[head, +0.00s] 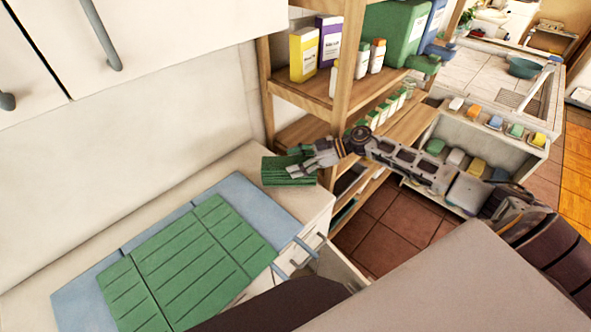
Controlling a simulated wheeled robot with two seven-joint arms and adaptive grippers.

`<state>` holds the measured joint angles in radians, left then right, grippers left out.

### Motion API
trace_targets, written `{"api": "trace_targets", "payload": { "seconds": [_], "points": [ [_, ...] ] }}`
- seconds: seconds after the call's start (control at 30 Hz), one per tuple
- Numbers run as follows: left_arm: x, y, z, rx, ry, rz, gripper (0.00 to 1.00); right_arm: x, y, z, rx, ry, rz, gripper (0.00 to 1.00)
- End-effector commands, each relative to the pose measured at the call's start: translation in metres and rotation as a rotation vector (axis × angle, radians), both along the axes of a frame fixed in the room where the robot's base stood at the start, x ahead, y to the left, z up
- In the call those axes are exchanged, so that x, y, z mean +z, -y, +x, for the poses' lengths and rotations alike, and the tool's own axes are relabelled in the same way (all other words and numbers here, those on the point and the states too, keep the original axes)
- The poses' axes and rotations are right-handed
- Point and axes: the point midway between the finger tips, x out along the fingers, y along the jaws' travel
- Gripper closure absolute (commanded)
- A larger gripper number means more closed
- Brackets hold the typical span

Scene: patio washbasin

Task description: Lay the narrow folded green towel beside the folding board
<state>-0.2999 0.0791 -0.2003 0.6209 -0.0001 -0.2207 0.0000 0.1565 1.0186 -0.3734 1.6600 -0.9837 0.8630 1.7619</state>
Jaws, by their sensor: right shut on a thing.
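The narrow folded green towel (283,180) lies at the far end of the white counter, close to the wooden shelf. My right gripper (301,165) reaches in from the right and is shut on its right end; the fingers hide part of it. The blue folding board (70,299) lies flat on the counter, nearer and to the left, apart from the towel. A large green panelled piece (190,262) with dark lines covers much of the board; I cannot tell if it is cloth or part of the board. My left gripper is out of view.
Bare counter (235,165) shows between the board and the wall. A wooden shelf (318,95) with boxes and bottles stands just behind the towel. White cabinets (60,50) hang above at left. A low white unit (480,135) with small coloured items stands at right.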

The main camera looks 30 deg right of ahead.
Motion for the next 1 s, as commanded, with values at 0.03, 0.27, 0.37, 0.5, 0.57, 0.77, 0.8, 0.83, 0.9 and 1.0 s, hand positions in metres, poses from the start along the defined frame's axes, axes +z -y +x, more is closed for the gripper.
{"api": "trace_targets", "payload": {
  "seconds": [0.03, 0.27, 0.37, 0.5, 0.57, 0.77, 0.8, 0.83, 0.9, 1.0],
  "points": [
    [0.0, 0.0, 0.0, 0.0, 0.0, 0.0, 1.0, -0.002, 0.0, 0.0, 0.0, 0.0, 0.001, 0.66],
    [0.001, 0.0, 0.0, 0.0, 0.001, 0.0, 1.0, -0.021, 0.0, 0.0, -0.002, -0.002, 0.002, 0.66],
    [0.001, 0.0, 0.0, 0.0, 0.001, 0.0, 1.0, -0.03, 0.0, 0.0, -0.001, -0.001, 0.002, 0.66],
    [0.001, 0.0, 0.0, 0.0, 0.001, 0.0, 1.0, -0.036, 0.0, 0.0, 0.0, 0.0, 0.001, 0.66],
    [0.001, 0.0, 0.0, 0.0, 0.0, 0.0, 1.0, -0.037, 0.0, 0.0, 0.0, 0.0, 0.001, 0.66],
    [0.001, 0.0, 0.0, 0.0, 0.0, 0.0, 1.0, -0.037, 0.0, 0.0, 0.0, 0.0, 0.0, 0.66],
    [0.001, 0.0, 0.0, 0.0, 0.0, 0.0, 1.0, -0.037, 0.0, 0.0, 0.0, 0.0, 0.0, 0.66],
    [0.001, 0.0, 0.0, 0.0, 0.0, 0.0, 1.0, -0.037, 0.0, 0.0, 0.0, 0.0, 0.0, 0.66],
    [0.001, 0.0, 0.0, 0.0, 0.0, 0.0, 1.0, -0.039, 0.0, 0.0, 0.0, 0.0, 0.0, 0.66],
    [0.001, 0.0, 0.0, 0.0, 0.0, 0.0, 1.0, -0.039, 0.0, 0.0, 0.0, 0.0, 0.0, 0.26]
  ]
}}
